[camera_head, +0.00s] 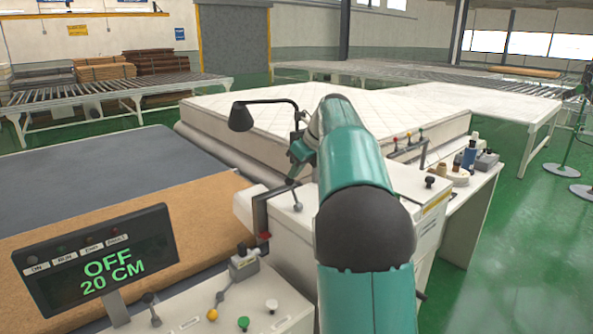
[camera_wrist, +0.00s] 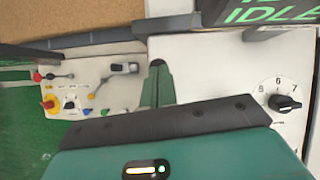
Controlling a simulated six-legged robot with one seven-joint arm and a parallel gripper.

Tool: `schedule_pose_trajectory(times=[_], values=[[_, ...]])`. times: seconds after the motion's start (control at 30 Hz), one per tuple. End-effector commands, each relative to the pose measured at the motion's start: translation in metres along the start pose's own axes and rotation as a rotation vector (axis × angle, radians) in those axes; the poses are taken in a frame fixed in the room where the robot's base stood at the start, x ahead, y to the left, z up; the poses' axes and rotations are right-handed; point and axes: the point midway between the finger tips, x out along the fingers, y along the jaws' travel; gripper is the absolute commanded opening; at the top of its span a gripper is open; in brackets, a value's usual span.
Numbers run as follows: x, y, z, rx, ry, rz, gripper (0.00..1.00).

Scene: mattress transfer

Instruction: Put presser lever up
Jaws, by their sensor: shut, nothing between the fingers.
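Several small levers stand on the white machine; I cannot tell for sure which is the presser lever. A bent dark lever with a red tip (camera_head: 265,236) hangs down beside the sewing head in the head view. Below it a grey block (camera_head: 244,265) carries another lever that slants down to the left. My gripper (camera_head: 297,174) is partly hidden by my arm and hangs above the machine top. In the wrist view my gripper (camera_wrist: 157,68) is shut and empty over a white surface, apart from the levers on the panel (camera_wrist: 95,80) at left.
A display (camera_head: 100,262) reading OFF 20 CM stands at front left. The wrist view shows a dial (camera_wrist: 285,103) at right and a red-and-yellow button (camera_wrist: 50,103) at left.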

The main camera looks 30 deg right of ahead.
Motion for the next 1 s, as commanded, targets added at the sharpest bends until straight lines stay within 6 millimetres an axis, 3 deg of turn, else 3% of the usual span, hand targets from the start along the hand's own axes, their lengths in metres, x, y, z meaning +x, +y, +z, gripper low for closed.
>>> schedule_pose_trajectory(times=[0.47,0.7,1.0], values=[[-0.005,0.000,-0.003,0.000,-0.001,-0.001,0.00],[-0.039,0.002,-0.017,-0.004,-0.003,0.000,0.00],[-0.092,-0.003,0.004,-0.005,-0.001,0.000,0.00]])
